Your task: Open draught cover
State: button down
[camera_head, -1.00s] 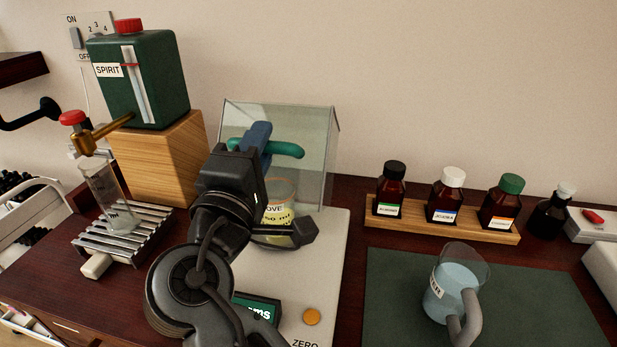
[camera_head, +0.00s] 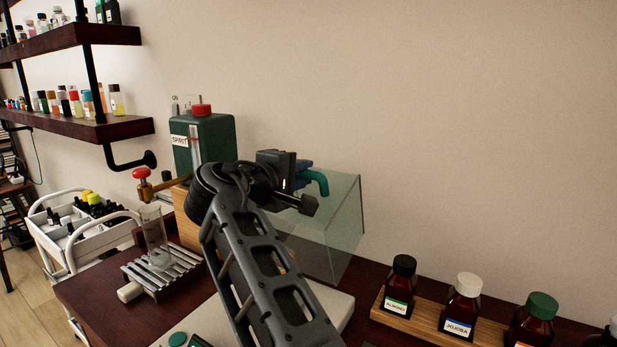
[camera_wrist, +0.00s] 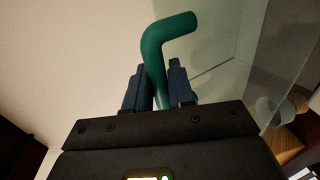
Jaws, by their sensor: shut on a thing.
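The draught cover (camera_head: 338,222) is a clear glass box behind my arm at the back of the bench. Its teal bent handle (camera_head: 319,180) shows near the cover's top edge, and it also shows in the wrist view (camera_wrist: 152,52). My gripper (camera_head: 304,168) is shut on the handle; in the wrist view its blue fingers (camera_wrist: 158,80) stand on either side of the bar. A glass pane (camera_wrist: 278,60) shows at the right of the wrist view. My arm hides the cover's left part and whatever stands inside it.
A green spirit can (camera_head: 218,150) and a glass beaker (camera_head: 153,232) on a slatted rack (camera_head: 172,276) stand left of my arm. A wooden bottle rack (camera_head: 420,330) with capped bottles is at the right. Free wall lies above the cover.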

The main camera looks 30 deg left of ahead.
jog(key=shift+w, duration=0.55)
jog(key=shift+g, duration=0.3)
jog(key=c, duration=1.1)
grip_release()
jog(key=b+v, duration=0.1)
jog(key=v, duration=0.6)
jog(key=shift+s, duration=0.4)
